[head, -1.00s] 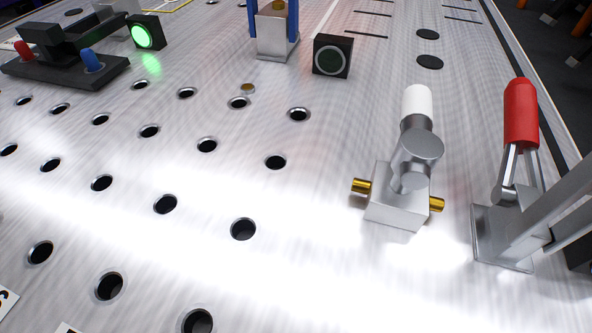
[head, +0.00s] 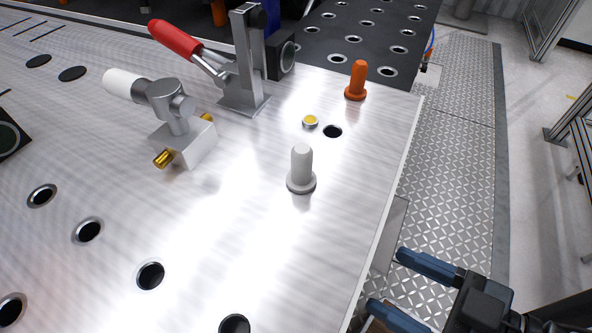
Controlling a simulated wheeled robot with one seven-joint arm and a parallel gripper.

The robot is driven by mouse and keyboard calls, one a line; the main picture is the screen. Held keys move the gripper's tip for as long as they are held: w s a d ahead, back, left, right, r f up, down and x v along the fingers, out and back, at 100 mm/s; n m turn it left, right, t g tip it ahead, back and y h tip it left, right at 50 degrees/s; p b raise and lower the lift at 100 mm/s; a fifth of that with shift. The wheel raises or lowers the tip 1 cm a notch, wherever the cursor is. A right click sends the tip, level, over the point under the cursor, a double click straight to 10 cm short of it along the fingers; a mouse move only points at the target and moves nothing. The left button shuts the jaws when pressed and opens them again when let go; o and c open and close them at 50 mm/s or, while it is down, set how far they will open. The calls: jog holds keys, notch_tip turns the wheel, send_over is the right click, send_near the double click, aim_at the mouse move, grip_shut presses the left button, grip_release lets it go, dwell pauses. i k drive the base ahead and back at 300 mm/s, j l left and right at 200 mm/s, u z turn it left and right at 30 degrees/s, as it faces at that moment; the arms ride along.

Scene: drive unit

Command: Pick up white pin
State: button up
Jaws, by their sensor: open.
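The white pin (head: 301,166) stands upright on the metal table top (head: 255,235), near its right edge, with a wider collar at its base. My gripper (head: 398,285) is at the lower right, beyond the table's right edge in the picture. Its two dark blue fingers are apart and point left, with nothing seen between them. The gripper is to the lower right of the white pin and apart from it.
An orange pin (head: 357,80) stands behind the white pin. A hole (head: 332,131) and a yellow button (head: 310,121) lie between them. A white-handled valve (head: 180,125) and a red-handled clamp (head: 240,70) stand to the left. Bare table lies in front of the pin.

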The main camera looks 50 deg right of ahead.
aim_at(301, 179)
jog(key=k+j+z, duration=0.4)
jog(key=j, duration=0.15)
jog(key=k+j+z, duration=0.4)
jog(key=i+j, duration=0.05)
jog(key=j, duration=0.05)
